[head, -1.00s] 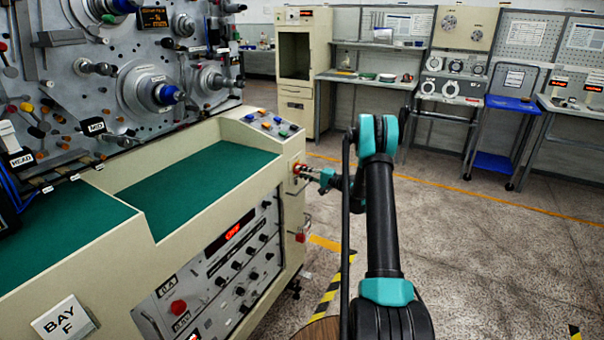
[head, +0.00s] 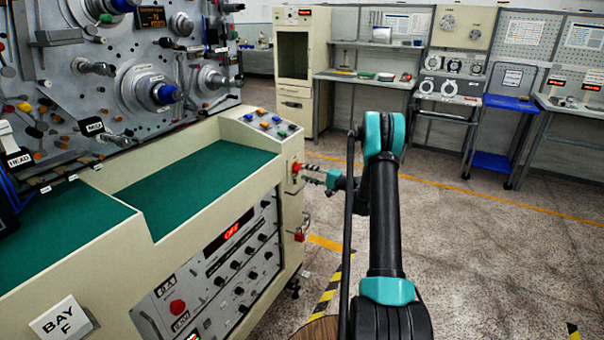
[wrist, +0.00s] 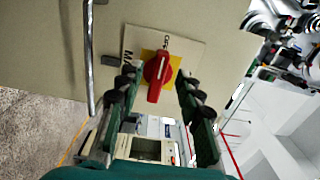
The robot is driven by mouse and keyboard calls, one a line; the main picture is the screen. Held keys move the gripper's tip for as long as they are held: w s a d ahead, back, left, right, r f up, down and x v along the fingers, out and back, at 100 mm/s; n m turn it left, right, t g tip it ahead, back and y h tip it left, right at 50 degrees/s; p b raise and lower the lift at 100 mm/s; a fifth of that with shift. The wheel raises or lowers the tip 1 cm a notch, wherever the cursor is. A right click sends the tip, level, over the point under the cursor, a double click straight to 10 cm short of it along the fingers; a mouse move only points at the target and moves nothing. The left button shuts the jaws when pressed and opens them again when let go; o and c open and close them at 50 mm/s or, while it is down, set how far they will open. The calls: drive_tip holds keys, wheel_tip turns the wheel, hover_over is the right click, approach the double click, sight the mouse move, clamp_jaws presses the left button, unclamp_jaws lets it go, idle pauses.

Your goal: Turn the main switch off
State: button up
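The main switch is a red rotary handle (wrist: 157,76) on a yellow plate, set in a pale label panel (wrist: 190,50) on the cabinet's end face. Its white line runs roughly toward the mark that looks like an O above it. In the head view the switch (head: 296,168) shows as a small red spot near the cabinet's upper corner. My gripper (head: 312,175) is just right of it, pointing at it. In the wrist view my gripper (wrist: 156,84) is open, its fingers spread on either side of the handle with no visible contact.
A metal bar handle (wrist: 88,55) is left of the switch in the wrist view. Open floor (head: 450,240) lies to the right.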

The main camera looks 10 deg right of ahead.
drive_tip(key=v, duration=0.8)
drive_tip(key=shift+d, duration=0.25)
drive_tip(key=shift+s, duration=0.15)
drive_tip(key=s+a+r+n+g+h, duration=0.1)
drive_tip(key=s+a+r+g+h, duration=0.1)
drive_tip(key=s+a, duration=0.35)
drive_tip(key=s+a+r+n+g+h, duration=0.1)
drive_tip(key=s+a+r+h, duration=0.15)
drive_tip(key=s, duration=0.55)
drive_tip(key=s+a+r+n+g+h, duration=0.1)
drive_tip(key=s+a+r+g+h, duration=0.15)
drive_tip(key=s, duration=0.35)
drive_tip(key=s+d+f+n+h, duration=0.2)
drive_tip(key=s+d+h, duration=0.1)
drive_tip(key=s, duration=1)
drive_tip(key=s+d+f+n+h, duration=0.2)
drive_tip(key=s+f+h, duration=0.1)
drive_tip(key=s, duration=1.1)
drive_tip(key=shift+s+d+f+g+h, duration=0.2)
drive_tip(key=shift+d+g+h, duration=0.2)
drive_tip(key=shift+h, duration=0.4)
